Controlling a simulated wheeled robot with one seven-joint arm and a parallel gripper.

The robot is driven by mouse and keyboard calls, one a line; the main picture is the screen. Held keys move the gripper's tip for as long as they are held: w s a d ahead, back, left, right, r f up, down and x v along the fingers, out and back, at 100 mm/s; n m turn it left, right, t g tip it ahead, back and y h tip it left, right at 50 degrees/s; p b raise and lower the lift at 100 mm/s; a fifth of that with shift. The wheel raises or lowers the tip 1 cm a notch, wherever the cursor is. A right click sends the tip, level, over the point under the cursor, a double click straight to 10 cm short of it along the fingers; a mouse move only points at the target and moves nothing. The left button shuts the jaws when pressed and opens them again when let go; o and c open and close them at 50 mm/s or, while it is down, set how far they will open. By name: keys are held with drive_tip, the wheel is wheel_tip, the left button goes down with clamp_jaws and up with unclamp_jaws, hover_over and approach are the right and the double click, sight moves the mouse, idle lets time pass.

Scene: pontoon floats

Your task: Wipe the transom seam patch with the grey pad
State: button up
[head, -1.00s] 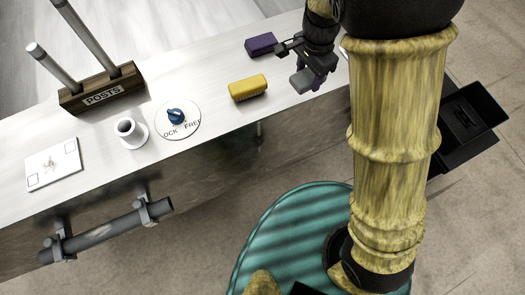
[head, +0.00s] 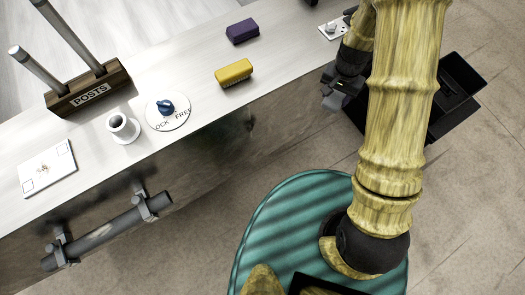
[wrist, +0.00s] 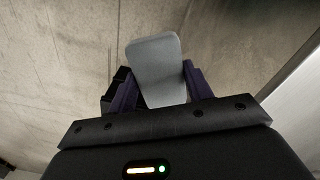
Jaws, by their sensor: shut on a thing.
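The grey pad (wrist: 157,58) is held between the purple fingers of my gripper (wrist: 158,88) in the wrist view, with floor behind it. In the head view my gripper (head: 338,95) hangs just off the bench's front edge, right of the yellow brush. A white square panel (head: 46,168) with corner marks and a small brown smudge lies at the left end of the bench; it looks like the seam patch. My gripper is far to the right of it. The pad's working face is hidden.
On the bench (head: 205,75) are a purple block (head: 242,32), a yellow brush (head: 234,73), a blue knob (head: 166,106) on a round dial, a white cup (head: 122,126) and a posts rack (head: 90,92). A rail (head: 105,232) juts from the front. A black bin (head: 440,125) stands right.

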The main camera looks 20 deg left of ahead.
drive_tip(key=w+d+f+n+b, duration=0.2)
drive_tip(key=d+f, duration=0.7)
drive_tip(key=f, duration=0.2)
drive_tip(key=shift+d+n, duration=0.15)
drive_tip(key=shift+n, duration=0.15)
